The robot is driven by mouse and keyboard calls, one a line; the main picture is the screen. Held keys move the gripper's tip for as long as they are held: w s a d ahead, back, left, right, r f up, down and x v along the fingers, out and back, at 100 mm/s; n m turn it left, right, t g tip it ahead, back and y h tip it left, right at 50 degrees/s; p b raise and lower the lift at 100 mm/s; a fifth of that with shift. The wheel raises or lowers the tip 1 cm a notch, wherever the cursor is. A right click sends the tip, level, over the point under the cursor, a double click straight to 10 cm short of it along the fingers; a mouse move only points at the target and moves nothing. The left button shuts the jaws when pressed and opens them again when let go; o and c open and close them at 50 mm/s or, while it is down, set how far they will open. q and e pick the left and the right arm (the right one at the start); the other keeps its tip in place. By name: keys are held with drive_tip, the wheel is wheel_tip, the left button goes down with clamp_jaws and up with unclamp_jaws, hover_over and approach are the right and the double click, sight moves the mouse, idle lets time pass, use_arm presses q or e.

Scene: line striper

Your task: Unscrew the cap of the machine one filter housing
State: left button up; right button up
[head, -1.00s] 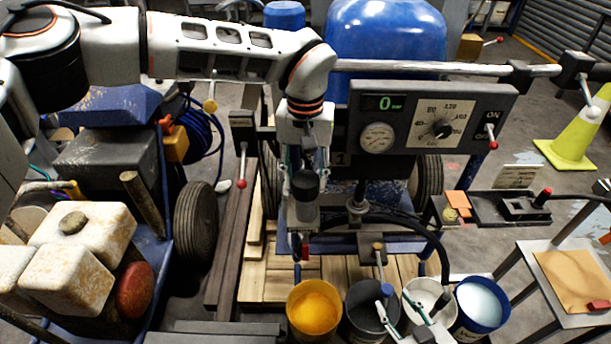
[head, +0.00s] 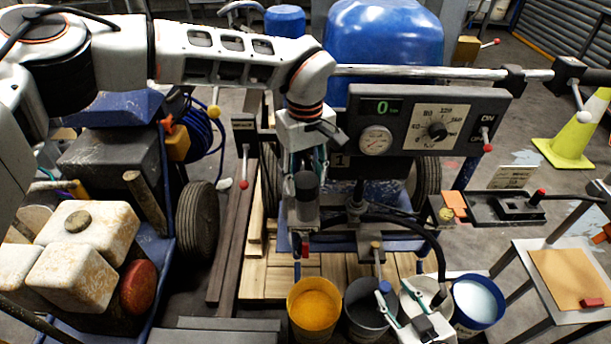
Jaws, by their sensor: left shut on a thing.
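Machine one carries a "1" plate (head: 340,160). Its filter housing (head: 304,212) stands upright at the left of the machine's front, with a dark round cap (head: 306,184) on top. My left gripper (head: 305,172) comes down from above and is shut on the cap, a finger on either side. The cap sits at the housing top; whether its thread is loosened cannot be seen. My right gripper (head: 384,316) is low at the front above the buckets, its fingers spread and apparently empty.
A gauge panel (head: 398,140) stands just right of my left gripper. Below are a yellow paint bucket (head: 314,308), a dark bucket (head: 362,318) and a blue bucket (head: 478,302). A black tray (head: 510,208) and small table (head: 530,262) are at right; a second machine (head: 110,165) is at left.

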sight(306, 179)
use_arm(q)
drive_tip(key=shift+n, duration=1)
drive_tip(key=n, duration=0.4)
drive_tip(key=shift+p, duration=0.4)
drive_tip(key=shift+r, duration=0.25)
drive_tip(key=shift+r+p, duration=0.35)
drive_tip(key=shift+r+p, duration=0.35)
drive_tip(key=shift+r, duration=0.15)
drive_tip(key=shift+r+p, duration=1.8)
drive_tip(key=shift+r, duration=0.65)
